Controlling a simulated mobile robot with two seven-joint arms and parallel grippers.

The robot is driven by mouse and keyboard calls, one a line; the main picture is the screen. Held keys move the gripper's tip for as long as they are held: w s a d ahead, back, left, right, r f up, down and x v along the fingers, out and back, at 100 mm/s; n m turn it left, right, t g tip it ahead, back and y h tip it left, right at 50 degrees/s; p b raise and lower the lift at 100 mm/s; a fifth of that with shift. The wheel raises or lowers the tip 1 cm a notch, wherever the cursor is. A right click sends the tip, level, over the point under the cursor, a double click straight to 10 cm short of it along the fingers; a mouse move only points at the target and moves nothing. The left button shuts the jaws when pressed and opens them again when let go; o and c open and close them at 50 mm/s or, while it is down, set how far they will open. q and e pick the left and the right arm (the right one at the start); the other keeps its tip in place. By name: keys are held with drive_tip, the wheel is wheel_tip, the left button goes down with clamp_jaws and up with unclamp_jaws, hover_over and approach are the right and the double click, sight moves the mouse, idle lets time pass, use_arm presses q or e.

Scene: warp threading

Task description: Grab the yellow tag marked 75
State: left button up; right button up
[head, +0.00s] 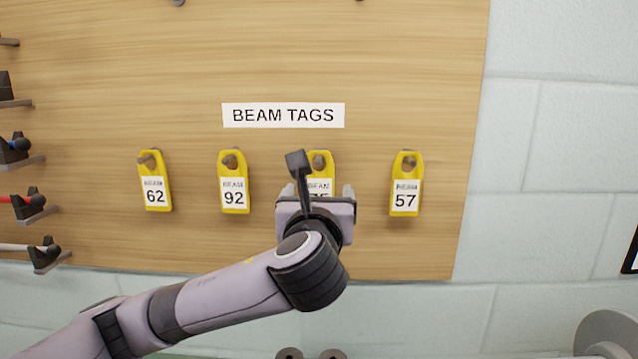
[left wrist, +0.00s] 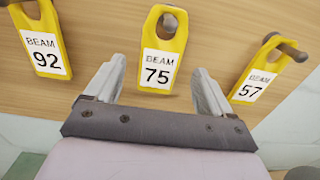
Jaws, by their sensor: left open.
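The yellow tag marked 75 (left wrist: 160,52) hangs on a peg on the wooden board. In the left wrist view it is upright, between and beyond the fingers of my left gripper (left wrist: 158,82), which is open with nothing between its fingertips. In the head view my left gripper (head: 318,192) is in front of the lower part of the 75 tag (head: 322,163), hiding most of its number. I cannot tell how far the fingertips are from the tag. My right gripper is in neither view.
Yellow tags marked 92 (head: 233,183) and 57 (head: 406,185) hang on either side, with 62 (head: 155,182) farther left. A "BEAM TAGS" label (head: 283,115) is above. Holders (head: 22,150) line the left edge. Bare board (head: 360,60) is clear above.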

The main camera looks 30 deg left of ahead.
sight(319, 186)
use_arm(q)
drive_tip(key=shift+x, duration=1.5)
drive_tip(key=shift+c, duration=0.3)
drive_tip(key=c, duration=1.1)
drive_tip(key=shift+o, duration=0.2)
drive_tip(key=shift+r, duration=0.1)
